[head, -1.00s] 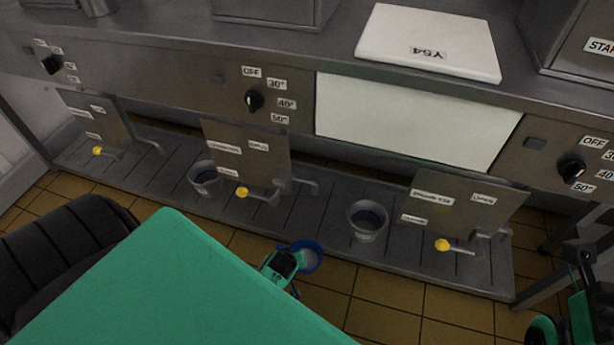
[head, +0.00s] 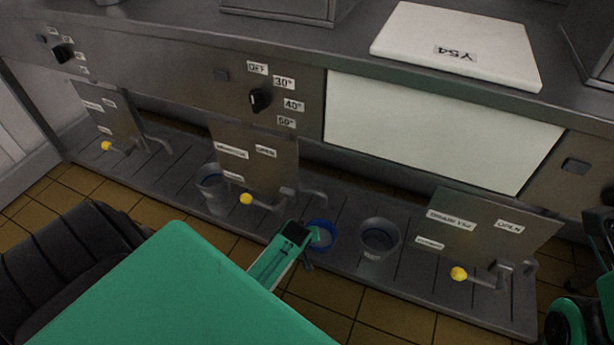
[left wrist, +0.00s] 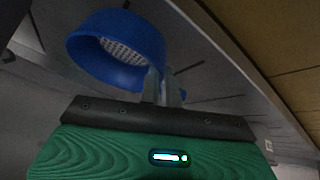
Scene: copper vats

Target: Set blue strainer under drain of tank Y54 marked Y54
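The blue strainer (head: 320,236), a round blue ring with a pale mesh, is over the slatted drain shelf near its front edge, between two grey buckets. My left gripper (head: 308,236) is at its left side. In the left wrist view the strainer (left wrist: 115,48) meets the narrow fingers of my left gripper (left wrist: 163,88), which seem closed on its rim. A white board marked Y54 (head: 455,52) lies on the counter. Below it, a drain panel (head: 485,225) has a yellow-knobbed lever and a spout; its small labels are hard to read. My right arm shows at the right edge, its fingertips unclear.
Grey buckets (head: 379,240) and (head: 214,188) stand on the slatted shelf (head: 340,205). Two more drain panels, at the middle (head: 252,160) and left (head: 108,112), have yellow-knobbed levers. Tiled floor (head: 350,300) lies in front of the shelf.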

